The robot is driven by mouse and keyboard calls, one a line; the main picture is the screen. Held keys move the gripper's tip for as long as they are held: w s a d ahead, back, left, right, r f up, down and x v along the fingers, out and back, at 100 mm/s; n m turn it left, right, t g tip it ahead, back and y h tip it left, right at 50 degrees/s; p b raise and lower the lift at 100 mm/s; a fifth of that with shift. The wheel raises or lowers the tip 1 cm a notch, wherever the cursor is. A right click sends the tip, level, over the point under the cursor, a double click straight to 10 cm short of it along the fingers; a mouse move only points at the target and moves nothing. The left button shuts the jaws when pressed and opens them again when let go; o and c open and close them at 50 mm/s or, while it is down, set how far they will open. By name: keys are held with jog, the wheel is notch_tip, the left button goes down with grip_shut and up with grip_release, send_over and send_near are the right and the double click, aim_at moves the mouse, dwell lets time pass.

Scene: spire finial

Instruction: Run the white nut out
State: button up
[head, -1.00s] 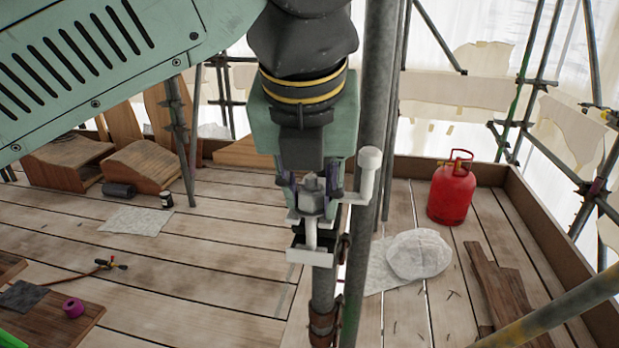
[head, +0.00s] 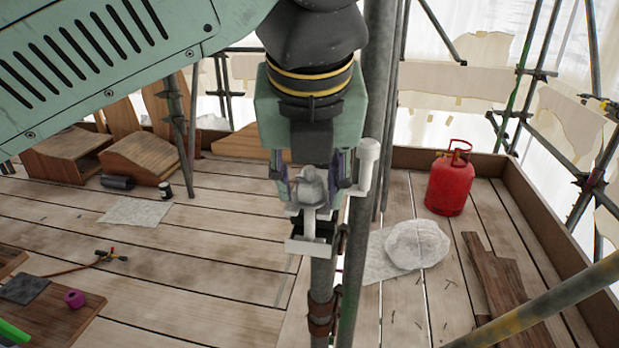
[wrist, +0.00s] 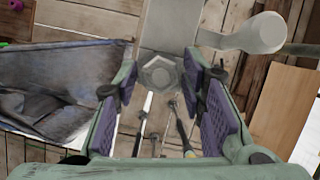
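A pale grey-white hex nut (wrist: 158,75) sits on a flat pale bracket (wrist: 165,25) in the wrist view. In the head view the nut (head: 312,186) shows below my wrist, above the white bracket (head: 309,247). My gripper (wrist: 160,78) is open, its purple-padded fingers on either side of the nut, with small gaps showing. My gripper (head: 313,185) points down over the bracket in the head view. A white arm with a round knob (head: 369,150) rises right of the gripper; the knob also fills the wrist view's upper right (wrist: 263,33). The nut's thread is hidden.
Upright scaffold poles (head: 374,120) stand close to the right of my gripper. A red gas bottle (head: 449,182) and a white sack (head: 417,245) are on the plank floor at right. A torch (head: 108,257) and purple tape (head: 75,298) lie at left.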

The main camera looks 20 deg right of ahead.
jog(key=shift+o, duration=0.7)
jog(key=shift+r, duration=0.1)
jog(key=v, duration=0.7)
jog(key=shift+s+r, duration=0.1)
